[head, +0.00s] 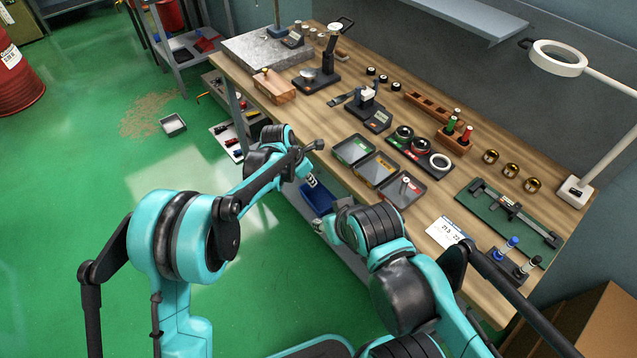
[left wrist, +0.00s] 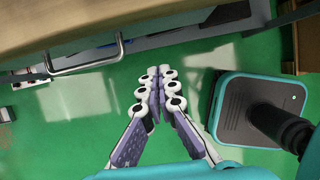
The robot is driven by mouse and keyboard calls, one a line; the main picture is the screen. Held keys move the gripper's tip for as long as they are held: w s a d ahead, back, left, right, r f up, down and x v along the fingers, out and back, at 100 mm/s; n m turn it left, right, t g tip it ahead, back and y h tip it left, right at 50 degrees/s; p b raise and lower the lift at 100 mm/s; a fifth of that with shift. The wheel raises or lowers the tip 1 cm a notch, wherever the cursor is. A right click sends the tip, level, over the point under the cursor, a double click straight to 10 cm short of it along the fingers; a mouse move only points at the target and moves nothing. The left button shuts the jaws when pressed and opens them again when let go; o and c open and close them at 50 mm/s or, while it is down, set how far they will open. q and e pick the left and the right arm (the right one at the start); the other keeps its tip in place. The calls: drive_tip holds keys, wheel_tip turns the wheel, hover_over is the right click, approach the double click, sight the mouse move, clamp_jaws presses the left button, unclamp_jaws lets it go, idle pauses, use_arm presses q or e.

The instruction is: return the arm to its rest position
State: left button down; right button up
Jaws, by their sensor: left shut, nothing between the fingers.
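My left arm (head: 255,190) reaches in from the left, and its end is beside the front edge of the workbench (head: 290,133). My left gripper (head: 311,181) is small in the head view, in front of the bench edge. In the left wrist view its fingers (left wrist: 160,72) are together and empty, with the green floor behind them. My right arm (head: 380,230) is bent in front of the bench. I cannot make out its gripper's fingers.
The bench holds three shallow trays (head: 379,168), a caliper on a green mat (head: 510,214) and a ring lamp (head: 558,57). A blue bin (head: 318,198) is below the bench edge. A drawer handle (left wrist: 88,60) is near the left fingers. Green floor (head: 60,200) is open at the left.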

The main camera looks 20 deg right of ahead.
use_arm(q)
drive_tip(key=v, duration=0.4)
drive_tip(key=shift+s+p, duration=0.2)
drive_tip(key=shift+p, duration=0.15)
drive_tip(key=s+a+r+m+t, duration=0.1)
drive_tip(key=s+a+r+m, duration=0.2)
drive_tip(key=a, duration=0.4)
drive_tip(key=s+a+r+m+t+y, duration=0.1)
drive_tip(key=s+a+r+m, duration=0.15)
drive_tip(key=a+r, duration=0.4)
drive_tip(key=s+a+r+m+t, duration=0.1)
drive_tip(key=a+r+m, duration=0.3)
drive_tip(key=a, duration=0.3)
drive_tip(key=s+a+f+m+t+y, duration=0.1)
drive_tip(key=s+a+m+t+y, duration=0.2)
drive_tip(key=s+a+m, duration=0.9)
drive_tip(key=s+a, duration=0.4)
drive_tip(key=shift+s+a+f, duration=0.15)
drive_tip(key=shift+s+a, duration=0.1)
drive_tip(key=shift+a, duration=0.15)
